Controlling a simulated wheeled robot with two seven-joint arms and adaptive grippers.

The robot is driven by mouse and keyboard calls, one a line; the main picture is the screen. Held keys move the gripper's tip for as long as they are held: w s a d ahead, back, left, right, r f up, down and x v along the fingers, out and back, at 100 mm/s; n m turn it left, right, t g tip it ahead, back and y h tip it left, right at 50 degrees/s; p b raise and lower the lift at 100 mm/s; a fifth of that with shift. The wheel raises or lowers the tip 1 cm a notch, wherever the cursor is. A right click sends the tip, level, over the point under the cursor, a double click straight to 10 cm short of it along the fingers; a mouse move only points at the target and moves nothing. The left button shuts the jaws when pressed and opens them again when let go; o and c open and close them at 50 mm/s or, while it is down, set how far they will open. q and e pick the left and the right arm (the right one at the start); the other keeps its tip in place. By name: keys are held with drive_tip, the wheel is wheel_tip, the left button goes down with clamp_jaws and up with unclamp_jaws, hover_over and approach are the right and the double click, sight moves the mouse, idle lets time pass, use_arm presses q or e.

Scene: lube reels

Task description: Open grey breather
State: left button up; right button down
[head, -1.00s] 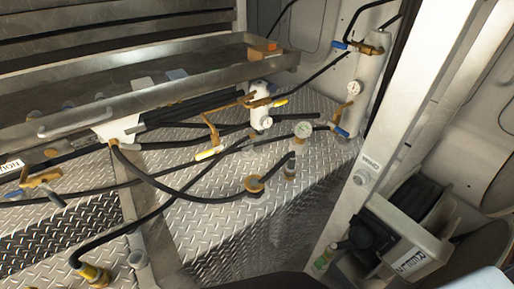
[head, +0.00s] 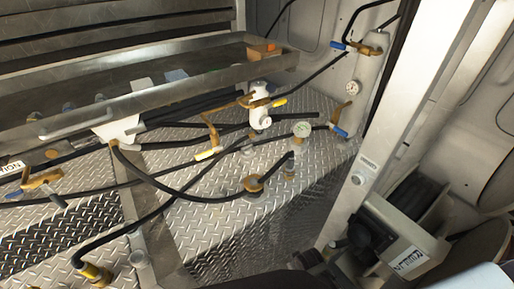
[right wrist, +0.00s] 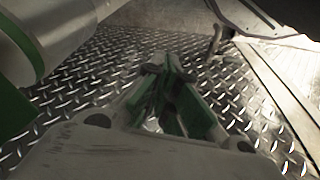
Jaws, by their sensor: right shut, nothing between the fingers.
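No part in the head view can be told for certain as the grey breather. A small grey cap (head: 249,150) sits on the tread-plate tank top, behind a brass-based fitting (head: 254,184) with a black hose. Another grey round cap (head: 138,258) is at the lower left. My right gripper (right wrist: 165,68) shows in the right wrist view, with green-lined fingers shut and empty above tread plate. A dark upright bent piece (right wrist: 215,40) stands beyond its tips, apart from them. Neither gripper is seen in the head view.
A pressure gauge (head: 302,128), a white filter (head: 260,108) and lever valves (head: 208,148) stand on the tank. Black hoses cross it. A metal tray (head: 180,88) overhangs the back. A grey post (head: 395,140) and a reel box (head: 410,235) bound the right.

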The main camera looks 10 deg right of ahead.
drive_tip(key=w+r+m+t+y+p, duration=0.15)
drive_tip(key=w+r, duration=0.25)
drive_tip(key=r, duration=0.7)
drive_tip(key=w+r+m+t+h, duration=0.15)
drive_tip(key=w+r, duration=0.25)
drive_tip(key=r, duration=0.7)
drive_tip(key=w+r+m+y, duration=0.1)
drive_tip(key=w+r+m, duration=0.1)
drive_tip(key=w, duration=0.1)
drive_tip(key=w+r+m+t+y, duration=0.1)
drive_tip(key=w+r+m, duration=0.1)
drive_tip(key=w+r, duration=0.1)
drive_tip(key=w+r+m+t, duration=0.1)
drive_tip(key=w+r+m, duration=0.1)
drive_tip(key=w+r, duration=0.1)
drive_tip(key=shift+w+a+y, duration=0.2)
drive_tip(key=shift+w+y, duration=0.2)
drive_tip(key=shift+w, duration=0.05)
drive_tip(key=w+d+r+m+t+y, duration=0.1)
drive_tip(key=w+r+m+t, duration=0.2)
drive_tip(key=w+r+m, duration=0.3)
drive_tip(key=w+r, duration=0.2)
drive_tip(key=w, duration=0.2)
drive_tip(key=shift+w+d+m+t, duration=0.2)
drive_tip(key=shift+m+t, duration=0.1)
approach(247, 149)
drive_tip(key=shift+d, duration=2.1)
drive_tip(key=shift+r+x, duration=0.2)
drive_tip(key=shift+x, duration=3.85)
drive_tip(key=shift+a, duration=0.2)
